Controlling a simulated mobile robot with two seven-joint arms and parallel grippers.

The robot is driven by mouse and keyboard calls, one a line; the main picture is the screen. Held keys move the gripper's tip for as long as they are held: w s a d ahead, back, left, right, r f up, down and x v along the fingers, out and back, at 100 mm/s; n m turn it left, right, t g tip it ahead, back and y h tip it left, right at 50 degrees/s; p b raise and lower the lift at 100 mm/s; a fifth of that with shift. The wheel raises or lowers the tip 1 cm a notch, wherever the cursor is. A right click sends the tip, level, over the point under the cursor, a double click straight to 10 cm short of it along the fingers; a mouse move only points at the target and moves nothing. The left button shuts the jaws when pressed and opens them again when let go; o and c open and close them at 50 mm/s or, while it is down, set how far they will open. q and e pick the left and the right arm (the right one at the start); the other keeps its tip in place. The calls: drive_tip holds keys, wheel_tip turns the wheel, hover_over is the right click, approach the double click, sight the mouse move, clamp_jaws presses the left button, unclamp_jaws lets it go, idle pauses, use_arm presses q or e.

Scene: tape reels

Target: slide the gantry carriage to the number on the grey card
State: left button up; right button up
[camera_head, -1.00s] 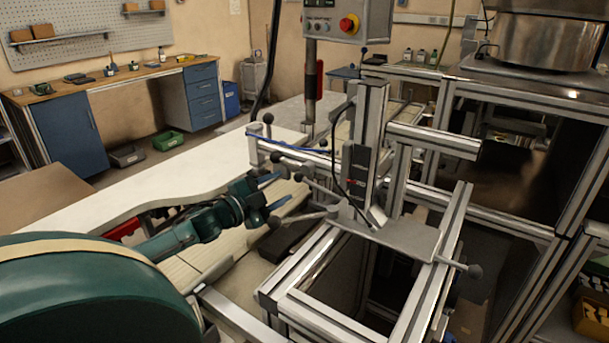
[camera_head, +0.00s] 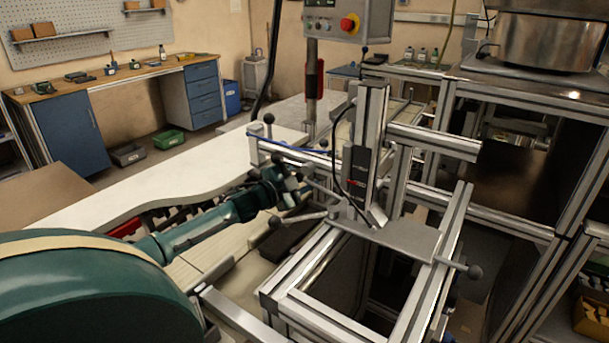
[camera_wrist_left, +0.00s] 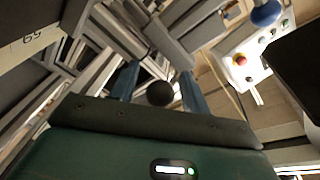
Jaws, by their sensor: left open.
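The gantry carriage (camera_head: 398,236) is a grey plate with an upright metal column (camera_head: 375,150), sitting across the frame rails (camera_head: 308,262). Rods with dark ball knobs stick out from it to the left. My left gripper (camera_head: 297,190) is at these knobs, left of the column. In the left wrist view its blue-grey fingers (camera_wrist_left: 159,86) are apart, with a dark ball knob (camera_wrist_left: 160,93) between them; contact cannot be told. A pale surface (camera_wrist_left: 30,38) at upper left bears tilted digits, perhaps 59 or 65; I cannot tell whether it is the grey card. My right gripper is not in view.
A white worktop (camera_head: 130,185) lies left of the gantry. A control box with a red button (camera_head: 348,24) hangs above. Metal framing with a steel pot (camera_head: 545,42) stands at right.

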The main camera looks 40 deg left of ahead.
use_arm(q)
drive_tip(key=shift+c, duration=0.4)
drive_tip(key=c, duration=0.4)
clamp_jaws()
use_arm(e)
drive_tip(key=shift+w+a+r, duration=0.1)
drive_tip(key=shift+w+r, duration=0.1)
use_arm(q)
drive_tip(key=shift+r, duration=0.1)
drive_tip(key=shift+a, duration=0.1)
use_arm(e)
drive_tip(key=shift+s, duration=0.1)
